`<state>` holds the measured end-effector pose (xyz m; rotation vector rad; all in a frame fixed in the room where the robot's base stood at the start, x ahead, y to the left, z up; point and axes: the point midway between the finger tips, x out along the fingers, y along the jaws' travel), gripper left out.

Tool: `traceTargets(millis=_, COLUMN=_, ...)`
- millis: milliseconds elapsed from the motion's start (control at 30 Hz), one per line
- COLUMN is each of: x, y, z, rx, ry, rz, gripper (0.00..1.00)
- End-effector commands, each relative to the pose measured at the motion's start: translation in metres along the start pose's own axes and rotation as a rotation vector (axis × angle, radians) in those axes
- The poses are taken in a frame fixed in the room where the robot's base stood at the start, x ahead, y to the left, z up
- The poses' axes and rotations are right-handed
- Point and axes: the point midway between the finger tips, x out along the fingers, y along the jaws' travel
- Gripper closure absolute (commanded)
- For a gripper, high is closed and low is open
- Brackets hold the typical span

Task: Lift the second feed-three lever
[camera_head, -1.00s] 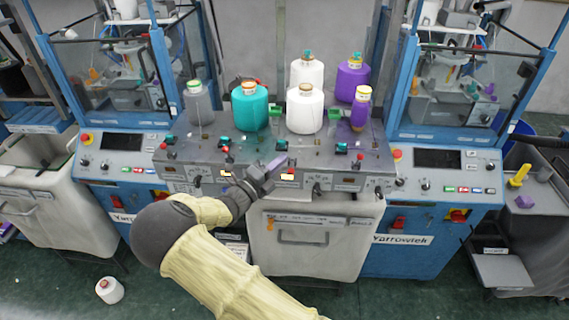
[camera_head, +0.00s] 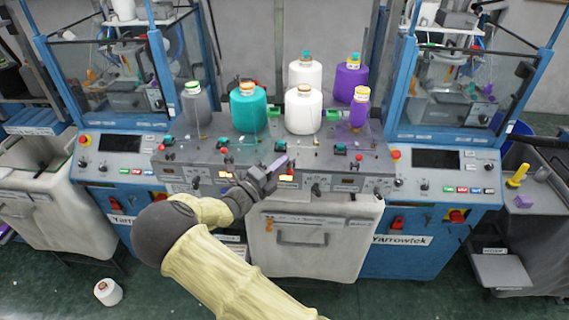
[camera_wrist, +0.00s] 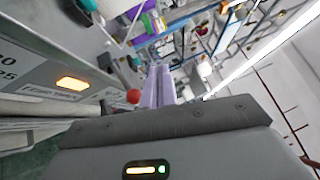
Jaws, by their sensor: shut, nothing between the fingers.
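My gripper (camera_head: 280,163) is shut and empty, at the front edge of the grey feed panel in the middle. Its two lilac fingers lie together, and they also show in the wrist view (camera_wrist: 157,85). A red ball knob (camera_wrist: 133,96) shows just left of the fingers in the wrist view; I cannot see any contact. Small levers and knobs line the panel, including a red-tipped one (camera_head: 224,151) left of my gripper and a dark one (camera_head: 315,189) right of it. The labels are too small to read, so I cannot tell which is the second feed-three lever.
Yarn cones stand behind on the panel, including a teal one (camera_head: 249,108) and a white one (camera_head: 303,110). A lit orange window (camera_wrist: 72,83) is near the wrist. A pale bin (camera_head: 315,245) stands below the panel. Blue knitting machines flank both sides.

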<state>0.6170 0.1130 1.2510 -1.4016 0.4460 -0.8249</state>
Motion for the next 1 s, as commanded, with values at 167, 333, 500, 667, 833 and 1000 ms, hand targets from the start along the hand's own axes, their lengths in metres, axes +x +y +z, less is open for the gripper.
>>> traceTargets(millis=167, x=0.0, y=0.0, z=0.0, rx=0.0, ry=0.0, rz=0.0, gripper=1.0)
traceTargets(millis=333, x=-0.001, y=0.001, z=0.0, rx=0.0, ry=0.001, rz=0.0, gripper=1.0)
traceTargets(millis=500, x=-0.012, y=0.006, z=0.002, rx=-0.002, ry=0.001, rz=0.0, gripper=1.0)
traceTargets(millis=667, x=-0.033, y=0.016, z=0.004, rx=-0.002, ry=0.006, rz=-0.001, gripper=1.0)
traceTargets(millis=833, x=-0.066, y=0.033, z=0.003, rx=0.0, ry=0.01, rz=0.0, gripper=1.0)
traceTargets(millis=1000, x=-0.094, y=0.043, z=0.004, rx=-0.002, ry=0.015, rz=-0.001, gripper=1.0)
